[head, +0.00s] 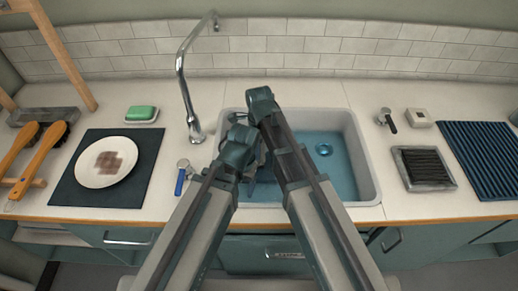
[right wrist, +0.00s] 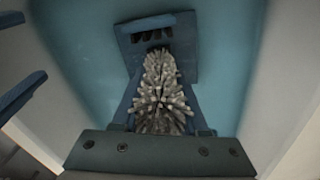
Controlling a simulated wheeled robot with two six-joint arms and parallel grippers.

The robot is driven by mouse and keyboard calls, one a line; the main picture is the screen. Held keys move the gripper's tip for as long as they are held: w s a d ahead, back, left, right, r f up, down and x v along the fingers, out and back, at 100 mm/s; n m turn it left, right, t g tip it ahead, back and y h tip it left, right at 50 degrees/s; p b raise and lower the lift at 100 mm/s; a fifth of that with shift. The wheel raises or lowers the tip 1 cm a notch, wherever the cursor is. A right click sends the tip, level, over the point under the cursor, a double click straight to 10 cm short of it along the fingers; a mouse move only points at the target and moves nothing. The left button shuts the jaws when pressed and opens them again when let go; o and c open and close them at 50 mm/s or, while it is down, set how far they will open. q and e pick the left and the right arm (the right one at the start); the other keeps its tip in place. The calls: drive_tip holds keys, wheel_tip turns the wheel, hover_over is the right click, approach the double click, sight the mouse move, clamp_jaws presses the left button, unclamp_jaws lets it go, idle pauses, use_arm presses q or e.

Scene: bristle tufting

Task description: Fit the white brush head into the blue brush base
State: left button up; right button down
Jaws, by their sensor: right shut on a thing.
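My right gripper (right wrist: 158,72) is shut on the brush head (right wrist: 162,103), whose pale grey-white bristles fill the space between its blue fingers in the right wrist view. A blue piece with dark slots (right wrist: 183,62) lies at the far end of the bristles. It looks like the brush base, but I cannot tell whether the two are joined. In the head view my right gripper (head: 262,158) points down over the sink, mostly hidden by my wrists. Two dark blue bars at the left edge of the right wrist view look like my left gripper's fingers (right wrist: 17,58), apart and empty.
The sink (head: 368,172) holds blue water below. A faucet (head: 181,75) and a blue-handled fitting (head: 180,183) stand left of it. A plate (head: 106,162), soap (head: 141,113) and wooden-handled brushes (head: 33,160) are farther left. A dark-grilled tray (head: 425,168) and ribbed mat (head: 485,158) are right.

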drive_tip(key=shift+c, duration=1.8)
unclamp_jaws()
drive_tip(key=shift+r, duration=0.2)
wheel_tip(320, 180, up, 14)
drive_tip(key=p, duration=1.4)
drive_tip(key=shift+f, duration=0.2)
drive_tip(key=shift+f, duration=0.1)
